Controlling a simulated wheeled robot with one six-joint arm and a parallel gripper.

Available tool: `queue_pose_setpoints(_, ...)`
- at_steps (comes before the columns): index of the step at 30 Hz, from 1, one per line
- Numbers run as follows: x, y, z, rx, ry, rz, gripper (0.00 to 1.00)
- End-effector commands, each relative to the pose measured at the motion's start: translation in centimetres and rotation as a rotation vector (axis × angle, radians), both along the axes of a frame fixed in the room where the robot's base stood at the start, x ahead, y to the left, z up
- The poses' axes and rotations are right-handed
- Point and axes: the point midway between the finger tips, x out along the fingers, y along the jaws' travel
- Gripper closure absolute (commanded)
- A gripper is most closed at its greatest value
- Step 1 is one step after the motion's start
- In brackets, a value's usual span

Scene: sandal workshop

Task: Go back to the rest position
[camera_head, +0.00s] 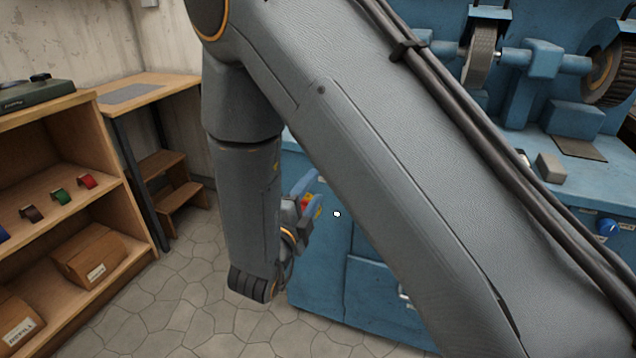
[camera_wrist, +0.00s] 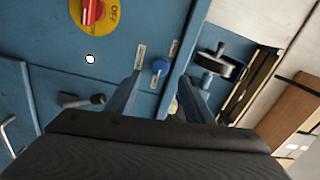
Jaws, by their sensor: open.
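My gripper (camera_head: 312,186) hangs low in the head view, in front of the blue cabinet (camera_head: 335,265), partly hidden by my own arm. In the wrist view my gripper (camera_wrist: 161,78) has its two blue-grey fingers apart, with nothing held between them. A red switch on a yellow plate marked OFF (camera_wrist: 92,12) sits at the top left of the wrist view. My arm crosses the middle of the head view.
A blue bench with a grinding wheel (camera_head: 481,55) and a brush wheel (camera_head: 610,72) stands at the right. A wooden shelf (camera_head: 75,205) with boxes is at the left, a wooden table (camera_head: 150,88) behind it. Tiled floor (camera_head: 190,300) lies open between shelf and cabinet.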

Motion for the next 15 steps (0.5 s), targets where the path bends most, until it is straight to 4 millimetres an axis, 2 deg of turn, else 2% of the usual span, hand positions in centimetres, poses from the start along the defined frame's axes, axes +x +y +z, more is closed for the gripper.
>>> queue_pose_setpoints(5, -1.17, 0.41, -0.02, 0.000, -0.001, 0.000, 0.52)
queue_pose_setpoints(15, -1.13, 0.32, 0.03, -0.001, 0.007, 0.001, 0.52)
